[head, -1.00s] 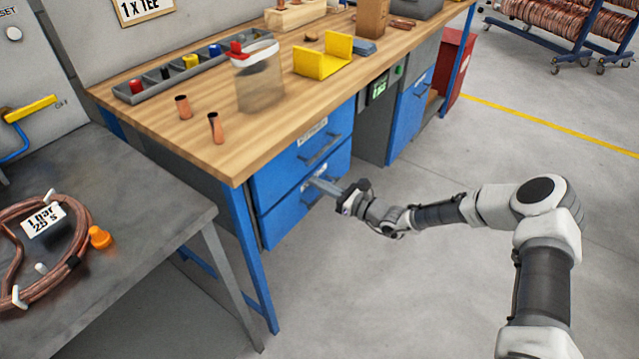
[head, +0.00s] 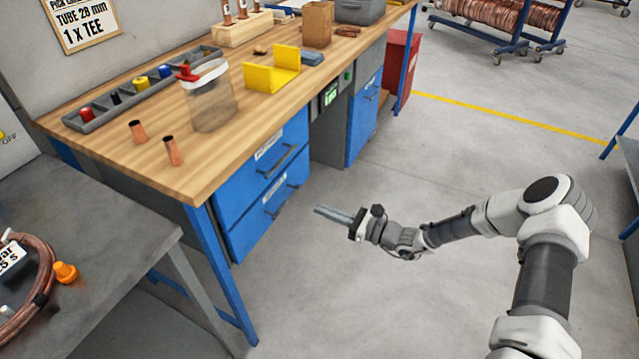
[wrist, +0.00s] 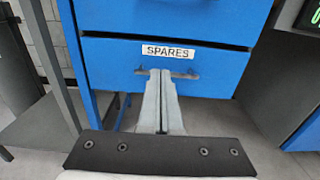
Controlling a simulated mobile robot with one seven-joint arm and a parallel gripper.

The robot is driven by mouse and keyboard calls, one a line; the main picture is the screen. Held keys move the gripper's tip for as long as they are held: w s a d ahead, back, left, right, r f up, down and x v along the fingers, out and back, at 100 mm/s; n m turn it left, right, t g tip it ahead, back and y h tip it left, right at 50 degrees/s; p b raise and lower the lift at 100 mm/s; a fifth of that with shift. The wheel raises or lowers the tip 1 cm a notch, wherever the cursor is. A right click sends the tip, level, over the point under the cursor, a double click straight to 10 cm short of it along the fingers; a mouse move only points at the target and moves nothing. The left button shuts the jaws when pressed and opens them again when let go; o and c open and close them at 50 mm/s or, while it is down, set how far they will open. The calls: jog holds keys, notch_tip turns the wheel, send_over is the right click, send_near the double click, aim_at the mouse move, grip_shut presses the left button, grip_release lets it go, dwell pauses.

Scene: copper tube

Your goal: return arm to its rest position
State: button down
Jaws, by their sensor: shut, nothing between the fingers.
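My gripper (head: 330,214) is at the end of my arm, which reaches in from the right of the head view. It hangs over the floor in front of the workbench drawers, with a gap to them. Its fingers are together and empty. In the wrist view my gripper (wrist: 160,78) shows its two grey fingers side by side, pointing at the shut blue drawer labelled SPARES (wrist: 205,80). The fingertips overlap that drawer's dark handle in the picture; the head view shows them apart from it.
A grey metal table (head: 110,235) with a copper coil (head: 30,300) stands at left. A blue-framed table edges in at right. Floor (head: 420,150) between is clear.

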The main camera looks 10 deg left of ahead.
jog(key=s+d+r+n+h, duration=0.9)
jog(key=s+d+r+n, duration=0.2)
jog(key=s+r, duration=0.4)
jog(key=s+d+r+n+h, duration=0.8)
jog(key=s+d+r+n, duration=0.25)
jog(key=s+r, duration=0.4)
notch_tip(320, 180, up, 17)
jog(key=w+d+p, duration=0.1)
jog(key=p, duration=1.4)
jog(key=shift+w, duration=0.15)
jog(key=shift+r, duration=0.1)
